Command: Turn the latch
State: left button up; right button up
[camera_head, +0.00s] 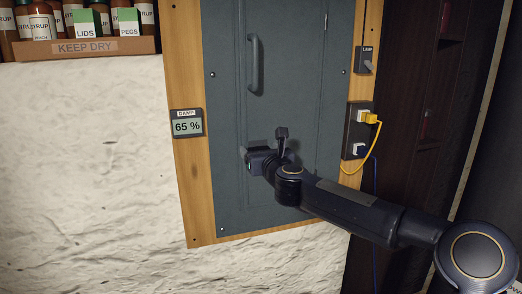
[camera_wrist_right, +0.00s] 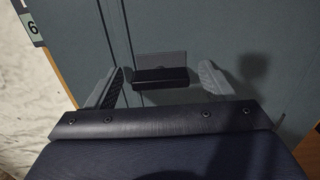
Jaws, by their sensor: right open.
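The latch (camera_wrist_right: 163,77) shows in the right wrist view as a short dark bar, lying crosswise in front of a grey plate (camera_wrist_right: 160,58) on the cabinet door. My right gripper (camera_wrist_right: 161,70) is open, with one finger on each side of the latch and a visible gap at both ends. In the head view my right gripper (camera_head: 255,160) is at the lower part of the grey cabinet door (camera_head: 225,110), and it hides the latch there. My left gripper is not in view.
A vertical door handle (camera_head: 255,65) is above my gripper. A wooden frame (camera_head: 192,180) borders the door, with a damp meter (camera_head: 187,123) reading 65 % at left. A socket box (camera_head: 355,130) with yellow and blue cables is at right. A jar shelf (camera_head: 85,47) is upper left.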

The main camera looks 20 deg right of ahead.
jog(key=c, duration=1)
jog(key=shift+a+f+n+p, duration=0.1)
jog(key=shift+n+p, duration=0.15)
jog(key=shift+n, duration=2.75)
jog(key=shift+a+f+n+p, duration=0.1)
jog(key=shift+n+p, duration=0.1)
jog(key=shift+n, duration=2.8)
jog(key=shift+a+f+n+p, duration=0.1)
jog(key=shift+n+p, duration=0.15)
jog(key=shift+n, duration=2.75)
jog(key=o, duration=1)
